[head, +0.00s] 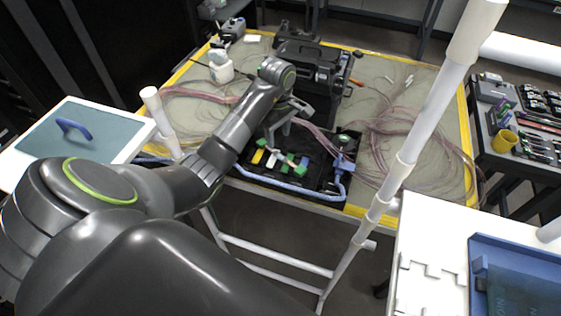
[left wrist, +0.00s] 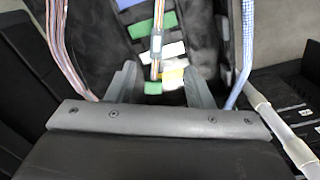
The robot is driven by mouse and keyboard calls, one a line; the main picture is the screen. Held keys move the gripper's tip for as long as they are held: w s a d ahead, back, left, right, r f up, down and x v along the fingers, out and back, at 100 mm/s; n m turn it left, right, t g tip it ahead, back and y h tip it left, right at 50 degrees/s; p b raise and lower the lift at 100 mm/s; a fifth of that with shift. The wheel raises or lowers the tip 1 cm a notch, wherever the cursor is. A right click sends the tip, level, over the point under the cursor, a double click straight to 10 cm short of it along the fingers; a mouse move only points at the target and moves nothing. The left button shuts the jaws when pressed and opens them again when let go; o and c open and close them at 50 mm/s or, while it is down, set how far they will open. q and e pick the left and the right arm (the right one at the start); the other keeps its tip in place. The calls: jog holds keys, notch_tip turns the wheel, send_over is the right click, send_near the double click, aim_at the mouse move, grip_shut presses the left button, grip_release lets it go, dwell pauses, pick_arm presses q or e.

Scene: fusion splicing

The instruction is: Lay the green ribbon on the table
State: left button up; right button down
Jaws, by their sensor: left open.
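My left gripper (head: 284,124) hangs over the black tray (head: 325,190) at the front of the table and is open. In the left wrist view its two fingers (left wrist: 160,82) stand apart. A thin multicoloured ribbon (left wrist: 157,28) runs down between them, with a white clip (left wrist: 156,46) on it and a green end piece (left wrist: 153,88) at its lower end. This looks like the green ribbon, but I cannot tell surely. The fingers do not visibly touch it. Green, white, yellow and blue pieces (head: 303,161) show in the tray.
A black case (head: 315,80) stands behind the tray. Loose pink fibres (head: 400,130) cover the table's right side. A white post (head: 415,130) rises at the front right. A white bottle (head: 221,67) stands back left.

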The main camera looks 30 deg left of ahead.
aim_at(280, 154)
pick_arm(q)
jog(key=shift+f+b, duration=1)
jog(key=shift+f, duration=0.45)
jog(key=shift+w+f+p, duration=0.15)
jog(key=shift+f+p, duration=0.05)
jog(key=shift+f, duration=1.05)
jog(key=shift+w+f+p, duration=0.1)
jog(key=shift+f+p, duration=0.1)
jog(key=shift+f, duration=1)
pick_arm(e)
jog(key=shift+f, duration=1)
pick_arm(q)
grip_shut()
